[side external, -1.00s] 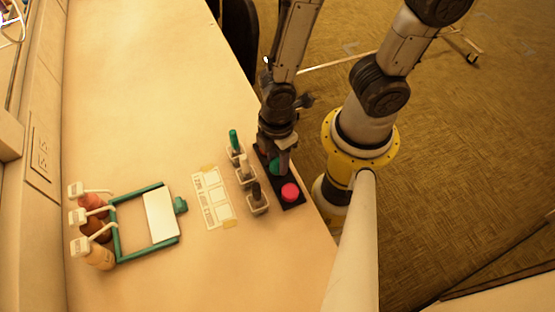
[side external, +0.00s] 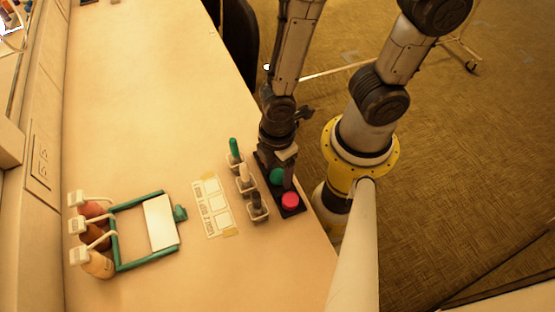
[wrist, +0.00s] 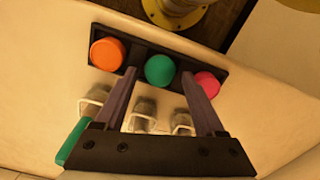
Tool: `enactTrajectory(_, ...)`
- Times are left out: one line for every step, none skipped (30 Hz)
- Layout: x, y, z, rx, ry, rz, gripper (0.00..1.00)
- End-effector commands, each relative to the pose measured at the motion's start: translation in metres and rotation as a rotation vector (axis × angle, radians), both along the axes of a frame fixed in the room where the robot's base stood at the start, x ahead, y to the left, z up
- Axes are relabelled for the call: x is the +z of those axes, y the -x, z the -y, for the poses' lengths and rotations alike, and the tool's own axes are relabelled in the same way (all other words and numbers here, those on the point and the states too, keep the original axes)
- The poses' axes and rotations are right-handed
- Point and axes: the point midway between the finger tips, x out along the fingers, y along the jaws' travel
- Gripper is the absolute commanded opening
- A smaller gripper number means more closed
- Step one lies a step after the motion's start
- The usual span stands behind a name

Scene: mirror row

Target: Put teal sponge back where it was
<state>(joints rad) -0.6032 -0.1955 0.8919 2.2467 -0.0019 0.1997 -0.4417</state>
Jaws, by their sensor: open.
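The teal sponge (wrist: 160,69), a round green-teal piece, sits in the middle of a black tray (wrist: 140,40) between an orange piece (wrist: 107,54) and a pink-red piece (wrist: 207,84). In the side view, the sponge (side external: 276,177) is partly hidden by my gripper (side external: 283,172). In the wrist view, my gripper (wrist: 158,76) is open, with one finger on each side of the sponge. I cannot tell whether the fingers touch it. The red piece also shows in the side view (side external: 290,201); the orange one is hidden there.
Several small holders with upright handles, one teal (side external: 234,147), stand close beside the tray. A taped card (side external: 212,207), a teal-framed stand with a white panel (side external: 160,222) and pump bottles (side external: 97,264) lie further left. The counter's far part (side external: 150,90) is clear.

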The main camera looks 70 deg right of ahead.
Motion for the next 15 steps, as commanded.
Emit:
enactTrajectory(0.004, -0.001, -0.001, 0.000, -0.002, 0.004, 0.72)
enactTrajectory(0.008, -0.001, -0.001, 0.000, -0.003, 0.004, 0.72)
enactTrajectory(0.013, -0.002, -0.001, 0.000, -0.004, 0.006, 0.72)
enactTrajectory(0.018, -0.002, -0.001, 0.000, -0.005, 0.006, 0.72)
enactTrajectory(0.023, -0.002, -0.001, 0.000, -0.005, 0.007, 0.72)
enactTrajectory(0.031, -0.001, -0.001, 0.000, -0.005, 0.007, 0.72)
enactTrajectory(0.038, -0.002, -0.001, 0.000, -0.006, 0.008, 0.72)
enactTrajectory(0.044, -0.002, -0.002, 0.000, -0.006, 0.009, 0.72)
enactTrajectory(0.053, -0.002, -0.002, 0.000, -0.006, 0.008, 0.72)
enactTrajectory(0.059, -0.002, -0.001, 0.000, -0.006, 0.009, 0.72)
enactTrajectory(0.065, -0.001, -0.001, 0.000, -0.006, 0.008, 0.72)
enactTrajectory(0.073, -0.002, -0.001, 0.000, -0.006, 0.008, 0.72)
enactTrajectory(0.079, -0.002, -0.001, 0.000, -0.006, 0.008, 0.72)
enactTrajectory(0.085, -0.002, -0.001, 0.000, -0.005, 0.007, 0.72)
enactTrajectory(0.091, -0.001, -0.001, 0.000, -0.005, 0.006, 0.72)
